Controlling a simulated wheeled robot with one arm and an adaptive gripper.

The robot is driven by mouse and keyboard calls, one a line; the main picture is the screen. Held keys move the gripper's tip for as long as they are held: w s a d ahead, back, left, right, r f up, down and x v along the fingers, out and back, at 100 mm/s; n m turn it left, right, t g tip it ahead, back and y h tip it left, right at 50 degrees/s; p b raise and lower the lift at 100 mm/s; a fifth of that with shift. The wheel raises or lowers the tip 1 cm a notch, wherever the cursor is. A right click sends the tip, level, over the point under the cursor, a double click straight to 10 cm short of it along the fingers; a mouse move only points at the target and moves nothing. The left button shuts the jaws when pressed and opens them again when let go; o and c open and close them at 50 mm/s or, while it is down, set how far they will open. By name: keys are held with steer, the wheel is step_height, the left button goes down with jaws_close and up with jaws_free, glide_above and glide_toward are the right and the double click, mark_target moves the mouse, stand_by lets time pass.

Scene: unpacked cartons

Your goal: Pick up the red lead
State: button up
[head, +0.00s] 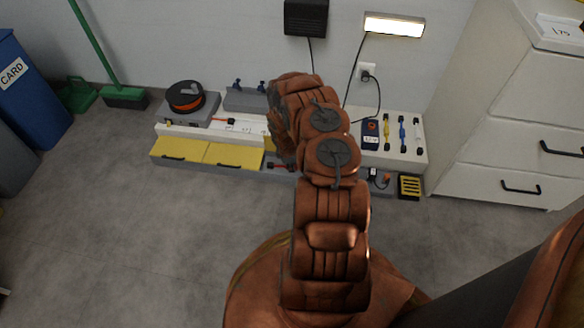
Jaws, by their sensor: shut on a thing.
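My arm rises through the middle of the head view and bends down over the low workbench unit by the wall. My gripper (281,148) is partly hidden behind my own arm links, and its fingertips do not show clearly. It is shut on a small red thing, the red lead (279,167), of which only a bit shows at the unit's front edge. I cannot tell whether the lead is clear of the surface.
A cable reel (186,96), yellow drawer fronts (206,153) and an orange-tipped tool (226,121) are at the left. A blue meter (371,134) and several coloured tools (402,133) lie right. White drawers (500,130) stand at the right. The floor in front is clear.

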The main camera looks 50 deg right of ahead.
jaws_close()
steer(key=shift+r+p, duration=0.4)
steer(key=shift+r, duration=0.15)
step_height(320, 180, up, 3)
steer(key=shift+w+p, duration=0.1)
steer(key=shift+p, duration=0.8)
steer(key=s+a, duration=1)
steer(key=s, duration=0.2)
steer(key=shift+s+r, duration=0.35)
steer(key=shift+r, duration=0.1)
